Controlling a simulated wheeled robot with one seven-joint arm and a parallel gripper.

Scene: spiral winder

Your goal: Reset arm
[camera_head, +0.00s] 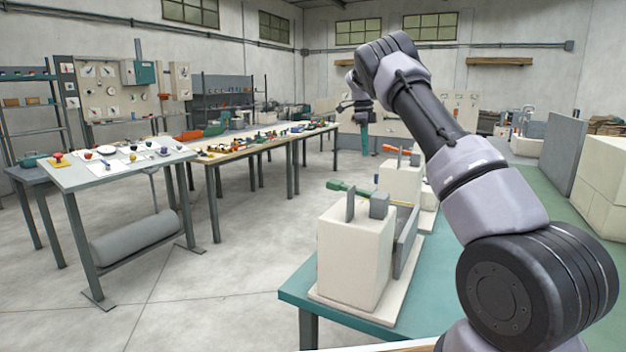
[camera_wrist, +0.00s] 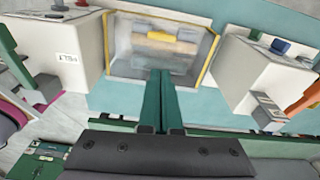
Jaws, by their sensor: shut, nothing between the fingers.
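My arm reaches up and forward from the lower right of the head view, bent at its top. My gripper (camera_head: 364,137) hangs small at the far end, with green fingers pointing down, clear of the surfaces in that view. In the wrist view my gripper (camera_wrist: 161,76) has its two long green fingers together and nothing between them. Below the fingers lies a teal table top (camera_wrist: 210,108). A framed tray-like panel (camera_wrist: 112,63) lies just past the fingertips; whether they touch it I cannot tell.
A cream machine block (camera_head: 345,250) with a green-handled part stands on the teal table (camera_head: 295,290) beside my arm. Another cream block (camera_head: 398,180) stands behind it. Workbenches (camera_head: 85,177) with small items are at the left. The floor between (camera_head: 240,275) is clear.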

